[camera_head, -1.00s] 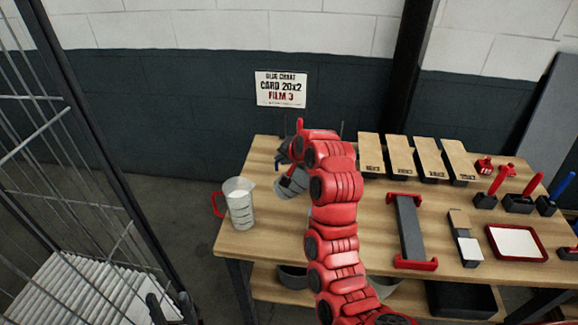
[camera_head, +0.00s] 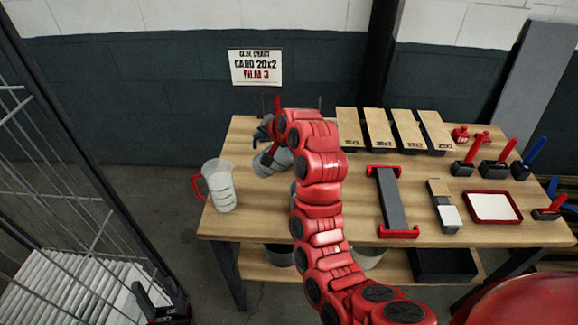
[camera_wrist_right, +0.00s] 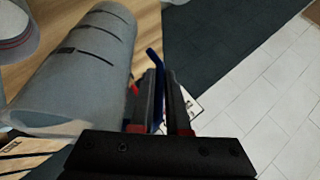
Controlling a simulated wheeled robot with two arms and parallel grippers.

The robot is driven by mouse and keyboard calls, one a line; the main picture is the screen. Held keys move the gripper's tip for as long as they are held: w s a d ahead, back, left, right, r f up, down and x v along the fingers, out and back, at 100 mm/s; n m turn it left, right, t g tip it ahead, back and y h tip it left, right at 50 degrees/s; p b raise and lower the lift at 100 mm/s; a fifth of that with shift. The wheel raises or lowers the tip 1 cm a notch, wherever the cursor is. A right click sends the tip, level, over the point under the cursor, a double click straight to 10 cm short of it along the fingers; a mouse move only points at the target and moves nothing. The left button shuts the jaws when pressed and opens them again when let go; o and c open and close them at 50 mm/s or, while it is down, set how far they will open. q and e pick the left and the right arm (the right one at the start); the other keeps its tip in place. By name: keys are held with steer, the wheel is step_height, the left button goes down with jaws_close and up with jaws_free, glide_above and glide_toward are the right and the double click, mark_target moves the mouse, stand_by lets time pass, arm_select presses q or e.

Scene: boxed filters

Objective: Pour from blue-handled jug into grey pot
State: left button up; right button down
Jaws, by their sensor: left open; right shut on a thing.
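My right gripper (camera_head: 266,130) is shut on the blue handle (camera_wrist_right: 155,62) of a grey jug (camera_head: 272,160), held over the left part of the table. The jug is tilted; its grey body with dark marks fills the left of the right wrist view (camera_wrist_right: 85,65). I cannot tell whether anything flows from it. A clear jug with a red handle (camera_head: 220,188) stands upright at the table's left edge. The grey pot cannot be made out clearly; my right arm covers much of the table there. My left gripper (camera_head: 160,300) is open and empty, low at the left, away from the table.
The wooden table (camera_head: 350,215) also holds a dark bar with red ends (camera_head: 392,200), a red-rimmed tray (camera_head: 494,207), card strips (camera_head: 378,130) and several handled tools at the right. A wire cage (camera_head: 75,200) stands at the left. A sign (camera_head: 255,67) hangs behind.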

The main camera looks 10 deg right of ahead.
steer(key=shift+s+d+r+t+y+b, duration=0.1)
steer(key=shift+s+d+t+y+b, duration=0.2)
steer(key=shift+t+y+b, duration=0.7)
stand_by(7.0)
